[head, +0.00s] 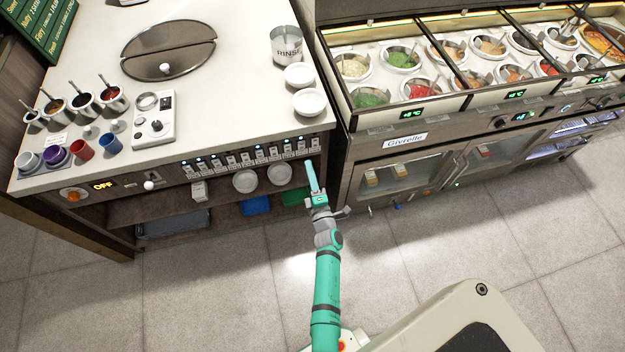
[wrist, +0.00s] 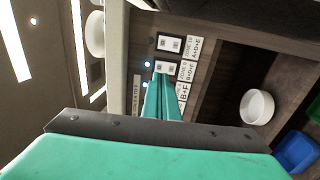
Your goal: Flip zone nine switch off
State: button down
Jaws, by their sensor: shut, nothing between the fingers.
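A row of small white switches with labels and small lamps (head: 245,158) runs along the counter's front edge in the head view. My gripper (head: 309,164) is shut and empty, with its teal fingers pointing up at the right end of this row. The fingers partly hide a third, labelled B+F. Two lamps glow blue; the top one looks dark.
White bowls (head: 279,174) and a blue container (head: 255,205) stand on the shelf below the switches. A refrigerated topping counter (head: 408,142) stands close on the right. An orange knob (head: 73,196) with an OFF display is far left. The floor in front is open.

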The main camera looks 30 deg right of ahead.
aim_at(302, 143)
jog(key=x, duration=0.6)
jog(key=shift+w+d, duration=0.1)
jog(key=shift+w, duration=0.2)
jog(key=shift+w+r, duration=0.45)
jog(key=shift+w, duration=0.05)
jog(key=shift+w+d+r, duration=0.1)
jog(key=shift+r, duration=0.2)
jog(key=r+v, duration=0.1)
jog(key=v, duration=1.3)
jog(key=shift+s+r, duration=0.4)
jog(key=shift+r, duration=0.2)
jog(key=shift+w, duration=0.1)
